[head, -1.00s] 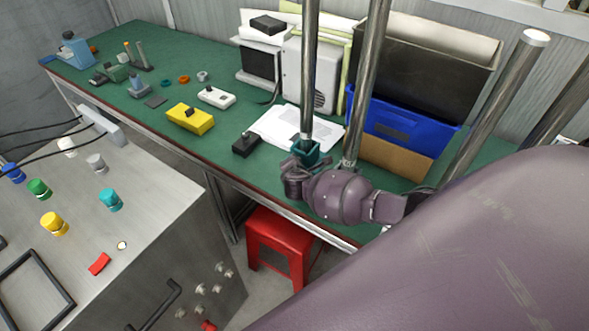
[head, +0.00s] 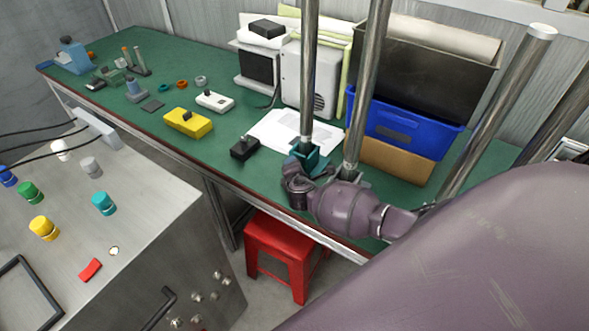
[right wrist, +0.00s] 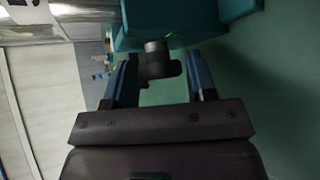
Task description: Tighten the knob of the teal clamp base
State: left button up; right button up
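The teal clamp base (head: 309,157) sits at the front part of the green bench, at the foot of an upright metal pole (head: 308,80). In the right wrist view the teal clamp base (right wrist: 170,28) fills the top middle, with its dark knob (right wrist: 157,62) sticking out towards me. My right gripper (right wrist: 160,74) is open, with one blue finger on each side of the knob. A gap shows between the knob and the right-hand finger; contact at the left-hand finger is unclear. In the head view my right gripper (head: 292,178) is just in front of the clamp base. My left gripper is out of view.
A second pole (head: 368,90) stands close by on the right. A blue bin (head: 400,130), white paper (head: 275,128), a black box (head: 244,147) and a yellow box (head: 188,121) are on the bench. A red stool (head: 285,240) stands below; a metal console (head: 130,240) is at left.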

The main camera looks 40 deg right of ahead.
jog(key=shift+o, duration=1)
jog(key=shift+s+a, duration=0.1)
jog(key=shift+s+a+r, duration=0.1)
jog(key=shift+s+r, duration=0.05)
jog(key=shift+s, duration=0.1)
jog(key=p+v, duration=0.1)
jog(key=v, duration=0.7)
jog(key=shift+s+a+r+p, duration=0.1)
jog(key=shift+s+a+p, duration=0.1)
jog(key=shift+s+p, duration=0.1)
jog(key=shift+s+a+r, duration=0.3)
jog(key=shift+s, duration=0.2)
